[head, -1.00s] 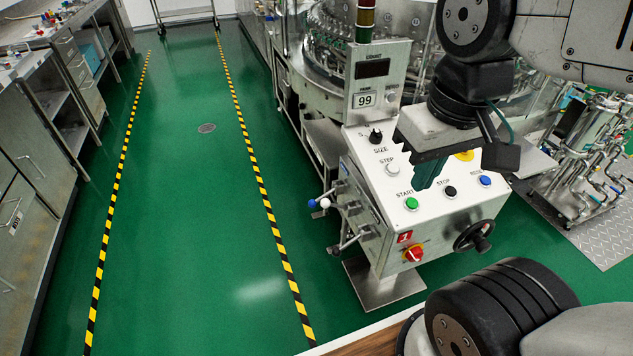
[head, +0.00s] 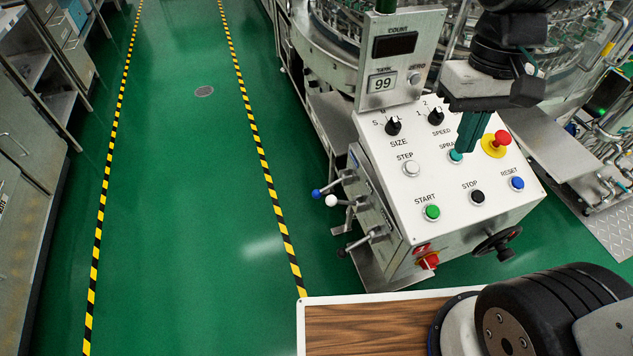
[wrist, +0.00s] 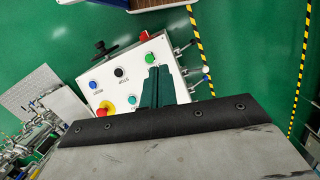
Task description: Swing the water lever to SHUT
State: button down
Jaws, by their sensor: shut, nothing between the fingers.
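Several levers stick out from the left side of the white control box (head: 450,215). One ends in a blue ball (head: 316,194), one in a white ball (head: 331,200), and a lower one in a black knob (head: 342,252). No label shows which is the water lever, and the SHUT mark cannot be read. My gripper (head: 466,150) has green fingers, shut and empty. In the head view it appears over the panel's top near the SPRAY button, to the right of the levers. In the wrist view my gripper (wrist: 154,75) points across the panel, with the levers to its right.
The panel carries a red emergency stop (head: 502,138), a green START button (head: 432,212) and a black handwheel (head: 497,244) on its front. A wood-topped surface (head: 370,330) lies in front. Green floor (head: 200,200) left of the box is clear.

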jog(key=w+a+f+g, duration=0.1)
jog(key=w+a+f, duration=0.45)
jog(key=w, duration=0.35)
jog(key=m+h, duration=0.2)
jog(key=m, duration=0.8)
send_over(316, 191)
jog(key=s, duration=0.1)
notch_tip(316, 191, down, 27)
jog(key=w+a+f+m+y, duration=0.1)
jog(key=w+a+f+m, duration=0.1)
jog(key=w+m, duration=0.25)
jog(key=shift+m+t, duration=0.4)
jog(key=shift+m, duration=0.25)
jog(key=s+f, duration=0.1)
jog(key=f, duration=0.3)
jog(key=d+f, duration=0.1)
jog(key=f, duration=0.3)
jog(key=s+f, duration=0.1)
jog(key=f, duration=0.3)
jog(key=shift+s+d+f, duration=0.3)
jog(key=shift+s+f, duration=0.05)
jog(key=shift+f, duration=0.3)
jog(key=shift+s+f, duration=0.1)
